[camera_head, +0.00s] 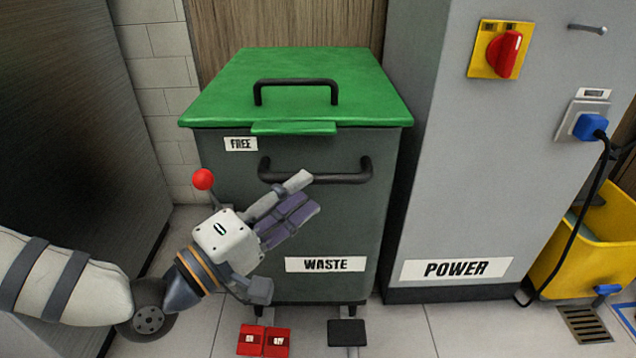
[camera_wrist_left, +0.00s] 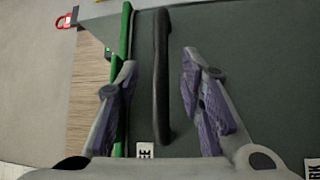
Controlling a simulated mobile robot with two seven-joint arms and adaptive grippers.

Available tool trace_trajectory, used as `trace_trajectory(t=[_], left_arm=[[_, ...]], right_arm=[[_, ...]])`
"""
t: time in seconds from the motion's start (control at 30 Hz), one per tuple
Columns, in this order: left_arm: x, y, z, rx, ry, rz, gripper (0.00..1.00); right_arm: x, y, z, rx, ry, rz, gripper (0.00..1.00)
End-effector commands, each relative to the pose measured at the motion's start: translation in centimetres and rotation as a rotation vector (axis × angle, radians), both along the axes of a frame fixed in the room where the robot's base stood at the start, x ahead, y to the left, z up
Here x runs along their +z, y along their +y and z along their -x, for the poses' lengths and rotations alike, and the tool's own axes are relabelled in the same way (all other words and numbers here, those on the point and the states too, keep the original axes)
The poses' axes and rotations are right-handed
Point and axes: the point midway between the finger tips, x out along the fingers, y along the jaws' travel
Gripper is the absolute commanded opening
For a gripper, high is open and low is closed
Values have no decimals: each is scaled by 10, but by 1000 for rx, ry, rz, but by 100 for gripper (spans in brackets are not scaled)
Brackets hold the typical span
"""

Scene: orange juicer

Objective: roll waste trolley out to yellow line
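The waste trolley (camera_head: 225,270) is a dark grey bin with a hinged green lid (camera_head: 300,100), shut, and a "WASTE" label. It stands between a dark panel and a grey cabinet. A black bar handle (camera_head: 345,176) runs across its front; it also shows in the left wrist view (camera_wrist_left: 162,85). My left gripper (camera_head: 303,196) is in front of the trolley, close to the handle's left part. In the left wrist view my left gripper (camera_wrist_left: 159,62) is open, with the handle lying between its spread fingers. Contact cannot be told. My right gripper and a yellow line are not in view.
Red pedals (camera_head: 264,340) and a black pedal (camera_head: 347,332) are at the trolley's foot. A red knob (camera_head: 203,179) rises beside my gripper. The power cabinet (camera_head: 450,190) stands close on the right, then a yellow bucket (camera_head: 590,250). Some tiled floor (camera_head: 400,335) in front is clear.

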Motion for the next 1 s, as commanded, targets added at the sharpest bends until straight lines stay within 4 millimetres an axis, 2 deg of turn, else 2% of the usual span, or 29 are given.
trace_trajectory(t=[0.1, 0.2, 0.57, 0.73, 1.0], left_arm=[[0, -20, -19, -2, 0, -2, 35], [3, -30, -29, -1, 1, -1, 35], [7, -37, -36, 0, 2, -1, 35], [6, -37, -36, 0, 1, -1, 0], [6, -37, -36, 0, 2, -1, 0]], right_arm=[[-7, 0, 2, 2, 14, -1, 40], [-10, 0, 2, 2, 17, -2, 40], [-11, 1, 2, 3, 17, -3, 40], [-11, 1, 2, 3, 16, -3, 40], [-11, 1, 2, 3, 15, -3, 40]])
